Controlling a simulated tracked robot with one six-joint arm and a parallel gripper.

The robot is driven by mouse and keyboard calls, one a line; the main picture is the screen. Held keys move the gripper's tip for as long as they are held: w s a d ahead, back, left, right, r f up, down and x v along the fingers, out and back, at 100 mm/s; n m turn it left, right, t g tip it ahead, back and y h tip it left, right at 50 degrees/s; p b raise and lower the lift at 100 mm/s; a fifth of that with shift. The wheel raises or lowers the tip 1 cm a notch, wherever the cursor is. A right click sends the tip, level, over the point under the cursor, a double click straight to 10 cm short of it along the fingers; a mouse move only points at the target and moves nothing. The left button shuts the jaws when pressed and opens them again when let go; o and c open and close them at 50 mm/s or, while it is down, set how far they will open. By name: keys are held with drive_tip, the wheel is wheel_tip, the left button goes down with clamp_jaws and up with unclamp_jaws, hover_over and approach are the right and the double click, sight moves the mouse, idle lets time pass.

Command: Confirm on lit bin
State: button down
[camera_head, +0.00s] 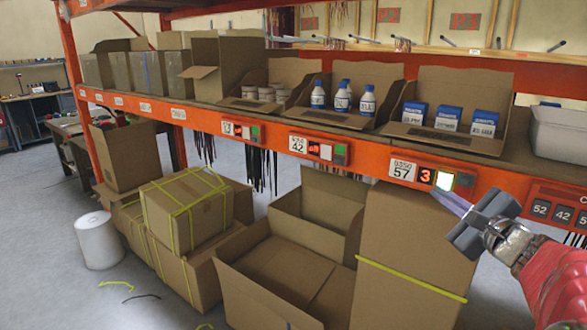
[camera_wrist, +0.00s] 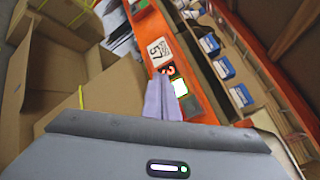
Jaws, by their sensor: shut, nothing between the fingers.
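The lit bin is the one labelled 57 on the orange shelf beam. Its pick module (camera_head: 435,178) shows a red 3 and a bright green-white lit button (camera_head: 445,180). The open carton above it (camera_head: 437,110) holds blue and white boxes (camera_head: 447,118).
Modules for bins 42 (camera_head: 320,150) and 52 (camera_head: 241,130) sit further left on the beam. White bottles with blue caps (camera_head: 342,97) stand in the middle carton. Large cardboard boxes (camera_head: 410,250) stand below the shelf.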

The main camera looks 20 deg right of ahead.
sight(435, 180)
drive_tip(key=shift+w+d, duration=1.05)
drive_tip(key=shift+d, duration=0.3)
drive_tip(key=shift+d, duration=0.1)
idle(1.0)
drive_tip(key=shift+w+d, duration=0.25)
drive_tip(key=shift+w+d, duration=0.25)
drive_tip(key=shift+d, duration=0.1)
idle(1.1)
drive_tip(key=shift+s+a, duration=0.55)
drive_tip(key=shift+a, duration=0.15)
idle(0.4)
drive_tip(key=s+a, duration=0.1)
drive_tip(key=a, duration=0.1)
drive_tip(key=s+a, duration=0.2)
idle(0.5)
